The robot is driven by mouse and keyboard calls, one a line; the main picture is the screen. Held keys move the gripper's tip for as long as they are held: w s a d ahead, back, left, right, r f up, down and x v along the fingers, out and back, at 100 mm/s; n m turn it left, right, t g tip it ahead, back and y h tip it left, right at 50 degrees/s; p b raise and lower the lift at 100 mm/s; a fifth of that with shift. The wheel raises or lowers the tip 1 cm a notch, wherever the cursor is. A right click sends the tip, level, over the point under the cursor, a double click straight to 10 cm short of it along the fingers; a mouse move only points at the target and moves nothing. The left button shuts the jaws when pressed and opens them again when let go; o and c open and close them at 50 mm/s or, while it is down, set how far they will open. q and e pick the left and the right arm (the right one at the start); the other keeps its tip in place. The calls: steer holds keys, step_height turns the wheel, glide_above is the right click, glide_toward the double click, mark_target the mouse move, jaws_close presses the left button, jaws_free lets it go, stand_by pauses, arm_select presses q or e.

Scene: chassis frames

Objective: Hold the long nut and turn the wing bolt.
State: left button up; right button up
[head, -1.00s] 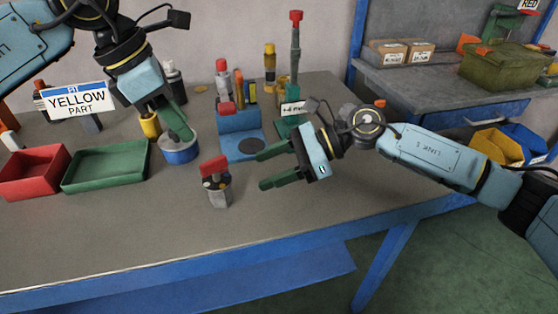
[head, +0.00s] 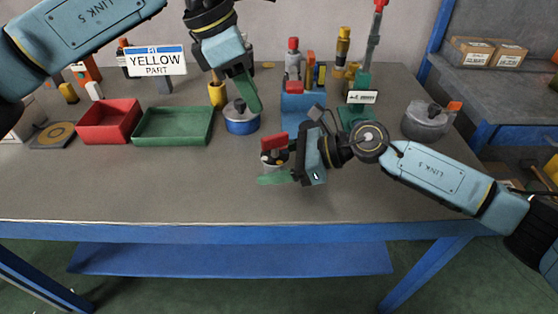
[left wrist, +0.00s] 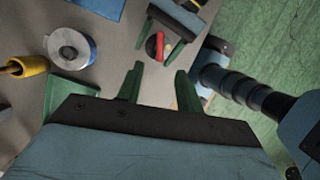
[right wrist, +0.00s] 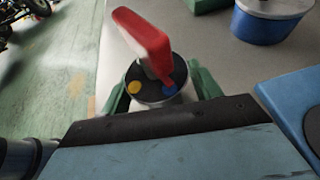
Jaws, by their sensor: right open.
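The wing bolt (head: 274,141) has a red head and stands upright in the long nut (head: 268,166), a short pale cylinder, on the table. The right wrist view shows the red bolt head (right wrist: 146,42) above the nut's dark top (right wrist: 150,91) with a yellow and a blue dot. My right gripper (head: 272,174) is open, its green fingers on either side of the nut; I cannot tell if they touch it.
The blue-sided tin (head: 241,124) stands behind the nut. A green tray (head: 173,127) and red bin (head: 109,122) are to the left. A blue block (head: 300,101) and green stand (head: 352,114) are behind my right gripper. A grey pot (head: 425,123) is at right. The front table is clear.

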mark_target(275, 136)
steer(key=shift+c, duration=0.3)
steer(key=c, duration=1.2)
arm_select(q)
steer(key=d+y, duration=0.1)
steer(key=d+r+n+y, duration=0.1)
steer(key=d+r+y, duration=0.1)
steer(key=shift+w+d+n+g, duration=0.3)
steer(key=shift+d+n, duration=0.1)
steer(key=shift+c, duration=0.3)
steer(key=shift+y, duration=0.5)
step_height(275, 136, down, 11)
steer(key=shift+d+f, duration=0.15)
steer(key=shift+f, duration=0.05)
jaws_close()
